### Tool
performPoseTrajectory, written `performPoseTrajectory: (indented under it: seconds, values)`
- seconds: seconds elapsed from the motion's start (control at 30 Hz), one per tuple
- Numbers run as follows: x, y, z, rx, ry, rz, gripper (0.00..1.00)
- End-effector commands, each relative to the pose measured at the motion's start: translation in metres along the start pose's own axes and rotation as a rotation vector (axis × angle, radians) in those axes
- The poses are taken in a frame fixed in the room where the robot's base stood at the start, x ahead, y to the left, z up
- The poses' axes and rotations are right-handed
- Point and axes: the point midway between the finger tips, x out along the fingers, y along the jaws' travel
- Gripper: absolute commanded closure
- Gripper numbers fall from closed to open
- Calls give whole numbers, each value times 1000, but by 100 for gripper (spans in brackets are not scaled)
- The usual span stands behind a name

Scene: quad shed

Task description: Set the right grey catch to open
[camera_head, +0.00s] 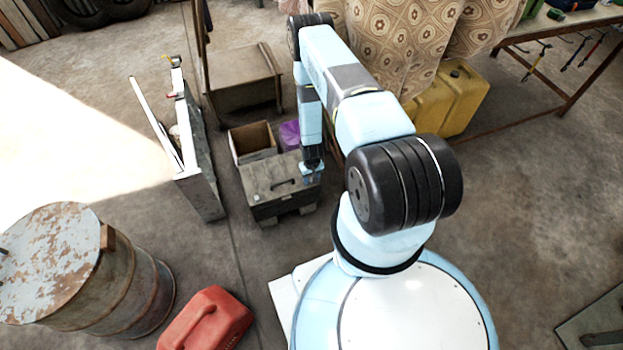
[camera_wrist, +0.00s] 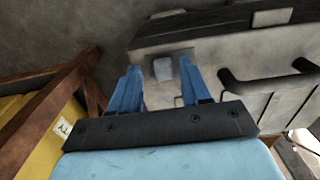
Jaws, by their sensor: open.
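A grey box (camera_head: 262,204) with a dark handle (camera_head: 284,183) on its top stands on the floor below my arm. In the wrist view the box (camera_wrist: 220,47) fills the upper right, with its black handle (camera_wrist: 270,84) at the right. A small pale grey catch (camera_wrist: 162,69) shows on the box edge, between my two blue fingers. My gripper (camera_wrist: 160,80) is open, with its fingers apart on either side of the catch; I cannot tell whether they touch it. In the head view my gripper (camera_head: 312,175) is over the box's right end.
An open wooden box (camera_head: 252,142) and a purple item (camera_head: 289,134) are behind the grey box. Yellow cans (camera_head: 450,100) stand at the right, a white-edged panel (camera_head: 200,190) at the left. A red can (camera_head: 206,318) and rusty drum (camera_head: 130,290) are in front.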

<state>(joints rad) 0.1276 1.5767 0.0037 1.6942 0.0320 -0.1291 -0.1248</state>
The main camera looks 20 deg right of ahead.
Motion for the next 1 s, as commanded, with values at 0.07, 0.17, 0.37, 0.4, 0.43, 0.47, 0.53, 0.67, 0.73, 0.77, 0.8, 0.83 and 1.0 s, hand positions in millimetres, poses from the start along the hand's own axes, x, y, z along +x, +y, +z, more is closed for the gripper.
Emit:
performPoseTrajectory:
  seconds: [0.07,0.17,0.37,0.4,0.43,0.47,0.53,0.67,0.73,0.77,0.8,0.83,1.0]
  values:
    - [-7,0,-1,0,1,0,53]
    - [-20,0,-1,0,2,0,53]
    - [-53,0,-1,0,2,0,53]
    - [-60,0,-1,0,1,0,53]
    - [-65,0,-2,0,2,0,53]
    - [-70,0,-1,0,2,0,53]
    - [-82,0,-1,0,2,0,53]
    - [-102,0,-1,0,1,0,53]
    - [-112,0,-1,0,1,0,53]
    - [-115,0,-1,0,0,0,53]
    - [-119,0,-1,0,0,0,53]
    - [-122,0,-1,0,1,0,53]
    - [-132,0,0,0,-1,0,53]
